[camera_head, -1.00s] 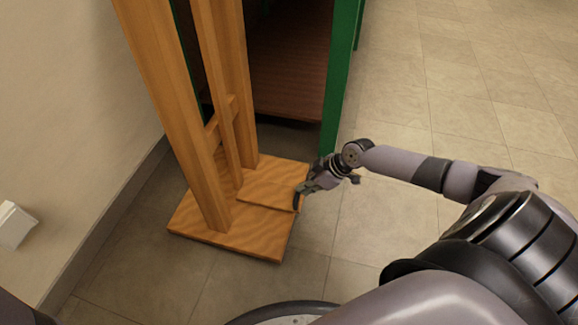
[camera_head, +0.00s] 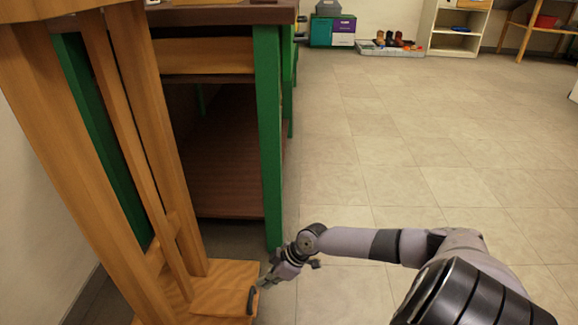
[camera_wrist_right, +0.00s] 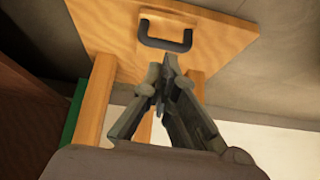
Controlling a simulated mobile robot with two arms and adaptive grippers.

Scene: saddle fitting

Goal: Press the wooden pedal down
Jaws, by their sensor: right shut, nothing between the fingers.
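The wooden pedal (camera_head: 222,291) is a flat board low between the posts of the tall wooden stand (camera_head: 140,120). A dark U-shaped handle (camera_head: 251,301) is at its right edge; the handle also shows in the right wrist view (camera_wrist_right: 166,40) on a wooden board. My right gripper (camera_head: 266,283) is beside the pedal's right edge, next to the handle. In the right wrist view its fingers (camera_wrist_right: 163,78) are shut and empty, with their tips just below the handle in the picture. I cannot tell whether they touch wood. My left gripper is out of view.
A green-legged workbench (camera_head: 270,130) with a low brown shelf (camera_head: 225,175) stands right behind the stand. A wall is close on the left. The tiled floor (camera_head: 400,150) on the right is open. A shelf unit (camera_head: 455,30) and coloured boxes (camera_head: 332,32) stand far back.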

